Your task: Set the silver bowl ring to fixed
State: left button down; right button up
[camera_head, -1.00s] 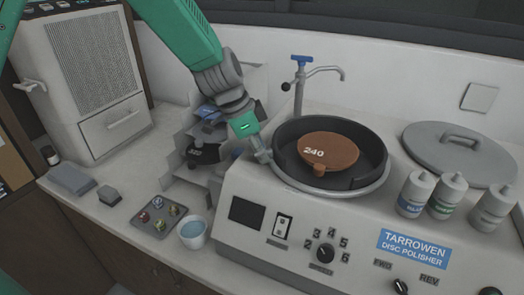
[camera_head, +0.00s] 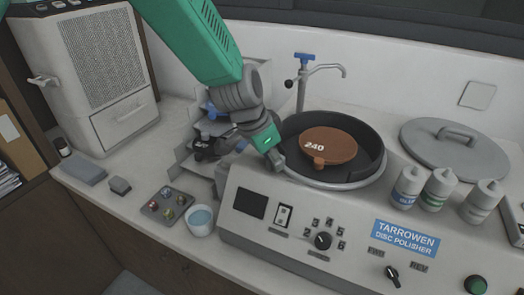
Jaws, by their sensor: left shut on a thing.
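The silver bowl ring (camera_head: 345,186) runs around the rim of the black bowl (camera_head: 368,150) on the disc polisher. Its near edge shows, and the far side is hidden by the bowl. A brown disc (camera_head: 330,146) marked 240 lies inside the bowl. My left gripper (camera_head: 276,161) reaches down from the upper left. It is shut at the left front edge of the ring, and its fingers hide the part they hold. My right gripper is not in view.
The polisher's front panel has a numbered dial (camera_head: 323,241) and a FWD/REV knob (camera_head: 392,272). A tap (camera_head: 303,80) stands behind the bowl. Several bottles (camera_head: 437,188) and a grey lid (camera_head: 455,148) are at right. A small cup (camera_head: 200,221) and tray (camera_head: 152,208) lie at left.

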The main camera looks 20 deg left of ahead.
pick_arm(q)
jog(key=shift+s+d+r+n, duration=0.1)
jog(key=shift+s+d+n, duration=0.2)
jog(key=shift+d+n, duration=0.1)
jog(key=c, duration=1.5)
grip_release()
jog(key=shift+d, duration=0.1)
jog(key=shift+s+r, duration=0.1)
jog(key=shift+r, duration=0.3)
jog(key=v, duration=1.1)
jog(key=shift+s+f, duration=0.1)
jog(key=shift+s, duration=0.05)
